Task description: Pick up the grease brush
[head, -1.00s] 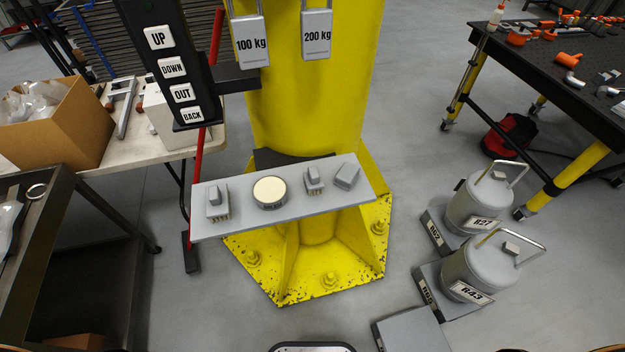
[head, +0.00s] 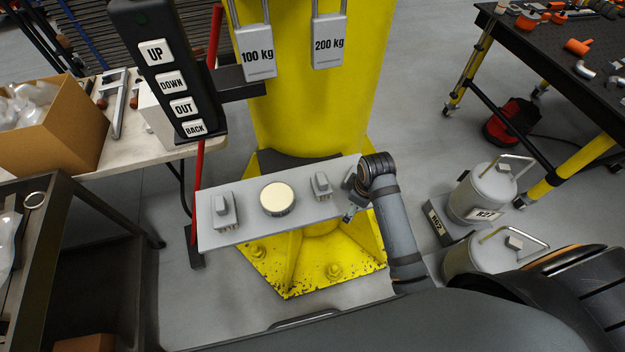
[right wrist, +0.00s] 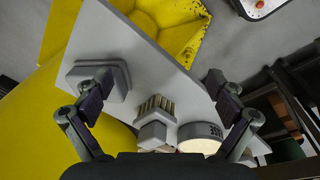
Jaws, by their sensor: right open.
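Two small grey brushes with pale bristles stand on the grey shelf (head: 240,230) on the yellow column: one at the left end (head: 224,213), one right of the round tin (head: 321,186). I cannot tell from a label which is the grease brush. My right gripper (head: 354,204) is over the shelf's right end. In the right wrist view it (right wrist: 160,82) is open and empty. The brush right of the tin (right wrist: 157,108) lies between and below its spread fingers, apart from them. My left gripper is not in view.
A round tin (head: 277,198) with a cream top sits between the brushes. A grey block (right wrist: 100,80) at the shelf's end is partly behind one finger. Padlock-like weights (head: 257,52) and a button panel (head: 170,85) are close above. Grey canisters (head: 482,192) stand right.

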